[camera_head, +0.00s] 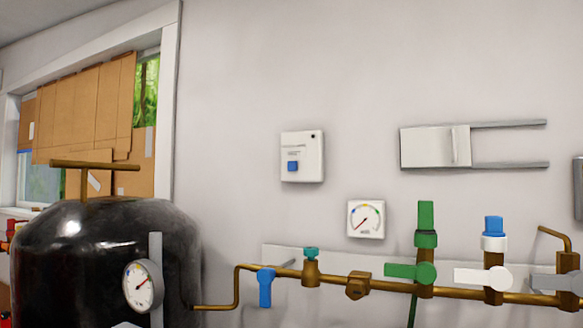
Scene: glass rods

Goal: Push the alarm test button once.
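A small white box (313,157) is mounted on the grey wall near the middle of the view. Nothing touches the button. My gripper is not in view.
A black tank (85,250) with a round gauge (143,286) stands at the left. A brass pipe (385,287) with coloured valves runs below the box. A square gauge (365,219) and a white wall unit (435,147) are nearby. The wall around the box is clear.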

